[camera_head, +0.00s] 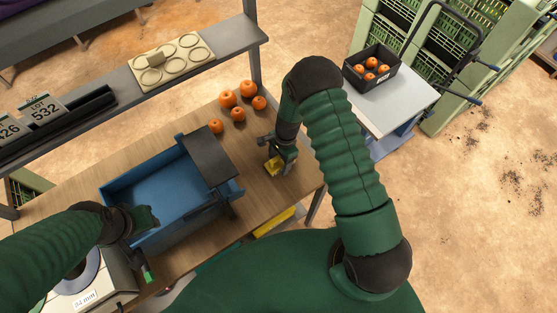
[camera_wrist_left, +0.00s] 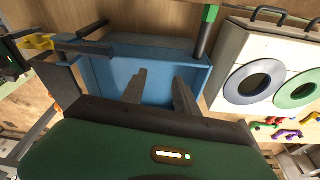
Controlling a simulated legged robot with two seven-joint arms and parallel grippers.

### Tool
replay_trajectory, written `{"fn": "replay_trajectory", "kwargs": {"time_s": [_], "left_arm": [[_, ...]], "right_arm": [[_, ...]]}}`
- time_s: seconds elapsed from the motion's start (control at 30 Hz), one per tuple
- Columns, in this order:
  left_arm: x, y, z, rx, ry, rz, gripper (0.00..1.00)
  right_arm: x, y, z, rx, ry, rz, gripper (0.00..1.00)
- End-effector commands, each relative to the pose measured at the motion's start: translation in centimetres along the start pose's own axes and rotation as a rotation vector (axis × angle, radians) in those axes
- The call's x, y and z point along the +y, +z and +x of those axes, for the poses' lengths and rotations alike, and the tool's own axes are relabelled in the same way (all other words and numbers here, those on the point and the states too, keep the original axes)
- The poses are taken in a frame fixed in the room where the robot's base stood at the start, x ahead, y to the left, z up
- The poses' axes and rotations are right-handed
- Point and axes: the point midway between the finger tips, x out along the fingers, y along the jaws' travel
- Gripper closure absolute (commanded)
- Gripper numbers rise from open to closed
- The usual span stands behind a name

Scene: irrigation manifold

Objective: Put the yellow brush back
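A small yellow piece, which looks like the yellow brush (camera_head: 273,166), shows at the fingertips of my right gripper (camera_head: 277,160), low over the right end of the wooden table. The dark gripper partly hides it, and I cannot tell whether the fingers are closed on it. A yellow piece (camera_wrist_left: 36,42) also shows at the left edge of the left wrist view. My left gripper (camera_head: 146,217) is at the front left side of the blue bin (camera_head: 117,193). In the left wrist view its two fingers (camera_wrist_left: 160,88) are apart with nothing between them, in front of the blue bin.
A dark plate (camera_head: 206,154) covers the bin's right end. Several orange fruits (camera_head: 238,114) lie behind my right gripper. A shelf with a pale ringed tray (camera_head: 171,62) runs along the back. A side table (camera_head: 398,103) stands right.

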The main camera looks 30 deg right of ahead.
Motion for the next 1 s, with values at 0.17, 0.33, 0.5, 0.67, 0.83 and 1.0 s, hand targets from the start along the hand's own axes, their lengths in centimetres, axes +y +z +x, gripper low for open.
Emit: {"fn": "replay_trajectory", "kwargs": {"time_s": [0.17, 0.33, 0.5, 0.67, 0.83, 1.0], "left_arm": [[0.0, 0.0, -0.1, 0.000, 0.000, 0.000, 0.64], [0.0, 0.1, 0.6, 0.000, 0.000, 0.000, 0.64], [0.0, 0.4, 1.8, 0.000, 0.000, 0.000, 0.64], [0.0, 0.6, 2.4, 0.000, 0.000, 0.000, 0.64], [0.0, 0.6, 2.6, 0.000, 0.000, 0.000, 0.64], [0.0, 0.6, 2.5, 0.000, 0.000, 0.000, 0.64]], "right_arm": [[0.0, 0.0, -0.2, 0.000, 0.000, 0.000, 0.33], [-0.2, 0.0, -2.0, 0.002, -0.005, -0.003, 0.33], [-0.2, 0.0, -6.4, 0.003, -0.007, -0.002, 0.33], [-0.1, 0.0, -10.1, 0.002, -0.005, -0.001, 0.33], [0.1, 0.2, -12.3, 0.003, -0.004, -0.022, 0.33], [3.5, 3.0, -16.7, 0.079, -0.045, -0.448, 0.33]]}}
